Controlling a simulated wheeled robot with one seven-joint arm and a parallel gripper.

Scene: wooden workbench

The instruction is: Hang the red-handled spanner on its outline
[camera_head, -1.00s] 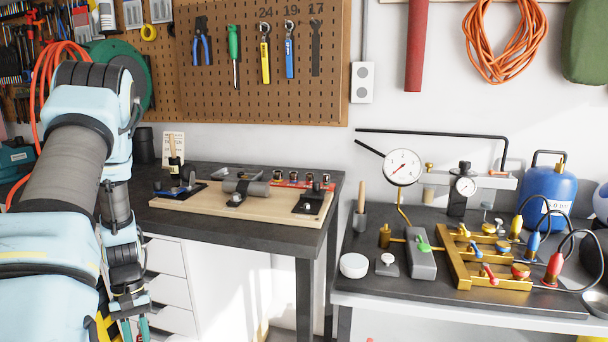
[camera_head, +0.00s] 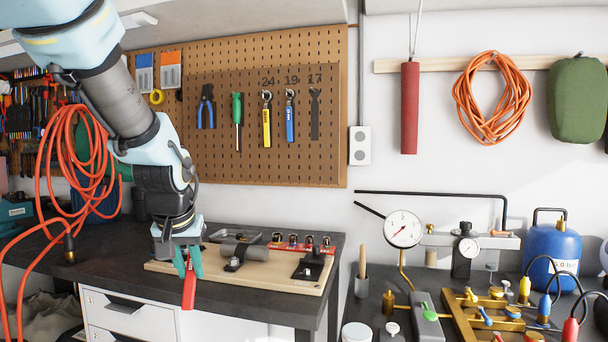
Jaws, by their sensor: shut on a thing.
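My gripper (camera_head: 188,265) is at the front edge of the left bench, pointing down. Its teal fingers are shut on the red-handled spanner (camera_head: 189,291), whose red handle hangs below them. The spanner's head is hidden by the gripper. The dark spanner outline (camera_head: 314,116) is on the pegboard (camera_head: 225,165), under the number 17, up and to the right of my gripper. The outline is bare. A blue spanner (camera_head: 290,116) hangs under 19 and a yellow spanner (camera_head: 266,120) under 24, left of the outline.
Blue pliers (camera_head: 206,108) and a green screwdriver (camera_head: 237,122) hang further left. A wooden board (camera_head: 215,280) with a clamp and sockets lies on the bench below the pegboard. An orange hose (camera_head: 75,165) hangs at left. The wall space before the pegboard is clear.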

